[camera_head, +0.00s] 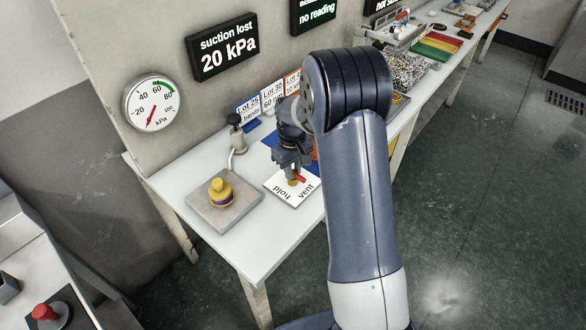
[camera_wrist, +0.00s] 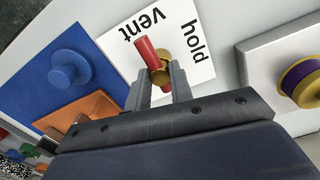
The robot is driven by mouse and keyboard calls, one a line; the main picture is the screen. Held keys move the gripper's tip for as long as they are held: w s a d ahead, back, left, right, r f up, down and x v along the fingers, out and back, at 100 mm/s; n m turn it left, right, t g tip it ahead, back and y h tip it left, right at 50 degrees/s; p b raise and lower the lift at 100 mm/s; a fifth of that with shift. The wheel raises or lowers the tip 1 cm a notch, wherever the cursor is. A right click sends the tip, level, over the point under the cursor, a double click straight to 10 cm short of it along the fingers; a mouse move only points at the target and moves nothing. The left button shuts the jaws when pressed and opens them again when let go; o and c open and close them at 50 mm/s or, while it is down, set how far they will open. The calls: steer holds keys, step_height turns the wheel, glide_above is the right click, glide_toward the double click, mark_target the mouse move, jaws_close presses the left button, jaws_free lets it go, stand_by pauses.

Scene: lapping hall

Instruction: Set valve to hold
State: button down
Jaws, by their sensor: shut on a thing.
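The valve has a red lever (camera_wrist: 146,50) on a brass body (camera_wrist: 160,72), on a white plate (camera_wrist: 190,30) marked "vent" and "hold". In the wrist view the lever points up toward the "vent" word, away from "hold". My gripper (camera_wrist: 160,84) is shut on the valve, a finger on each side of its brass part. In the head view my gripper (camera_head: 293,172) stands over the white plate (camera_head: 283,197), and the red lever (camera_head: 300,178) shows beside the fingers. The exact contact is partly hidden by the fingers.
A brass knob with a purple band (camera_head: 221,192) sits on a grey slab (camera_head: 205,215) left of the plate. A gauge (camera_head: 152,103) and a display (camera_head: 222,46) reading "suction lost 20 kPa" hang behind. A dark-topped post (camera_head: 235,135) stands near the wall.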

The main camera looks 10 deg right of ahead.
steer(key=m+b, duration=0.1)
steer(key=m, duration=0.7)
steer(key=shift+m+b, duration=0.3)
steer(key=shift+b, duration=0.05)
steer(key=m, duration=0.4)
steer(key=shift+m, duration=0.3)
steer(key=shift+m+b, duration=0.35)
steer(key=shift+m, duration=1.85)
steer(key=shift+a, duration=0.1)
steer(key=c, duration=1.3)
jaws_free()
steer(key=shift+o, duration=0.2)
steer(key=shift+r, duration=0.1)
